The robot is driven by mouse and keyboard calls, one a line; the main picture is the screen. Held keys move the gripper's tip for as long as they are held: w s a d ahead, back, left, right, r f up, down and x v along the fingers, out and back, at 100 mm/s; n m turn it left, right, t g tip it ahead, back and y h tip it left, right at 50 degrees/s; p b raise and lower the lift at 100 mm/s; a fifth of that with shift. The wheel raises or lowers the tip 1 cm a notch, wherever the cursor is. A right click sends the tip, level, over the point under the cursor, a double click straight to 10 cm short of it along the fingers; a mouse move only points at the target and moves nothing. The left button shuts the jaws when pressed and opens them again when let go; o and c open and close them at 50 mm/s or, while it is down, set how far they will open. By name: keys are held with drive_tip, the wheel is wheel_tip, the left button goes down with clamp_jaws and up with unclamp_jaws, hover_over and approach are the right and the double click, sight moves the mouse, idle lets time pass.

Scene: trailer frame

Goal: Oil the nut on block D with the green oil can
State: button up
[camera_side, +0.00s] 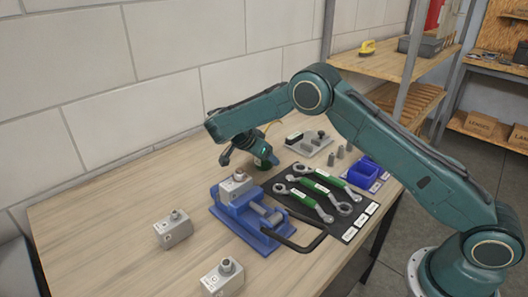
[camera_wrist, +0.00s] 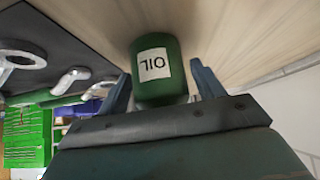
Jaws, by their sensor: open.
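The green oil can (camera_wrist: 172,92) shows in the wrist view with a white OIL label, upside down in the picture. My gripper (camera_wrist: 160,80) is open, with one finger on each side of the can; contact is not clear. In the side view the green can (camera_side: 266,163) is partly hidden by my gripper (camera_side: 246,156), behind the vise. Three grey blocks with nuts show: one in the blue vise (camera_side: 236,185), one on the table at left (camera_side: 173,232), one at the front (camera_side: 222,280). Their letters are too small to read, so I cannot tell which is D.
The blue vise (camera_side: 247,218) has a dark handle reaching right. A black mat (camera_side: 335,222) holds green-handled wrenches (camera_side: 305,199). The table's left side is mostly clear, with a wall along the back.

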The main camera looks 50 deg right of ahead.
drive_tip(key=shift+c, duration=0.2)
drive_tip(key=c, duration=0.8)
drive_tip(key=shift+r, duration=0.2)
drive_tip(key=shift+r, duration=2.85)
drive_tip(key=shift+a, duration=0.1)
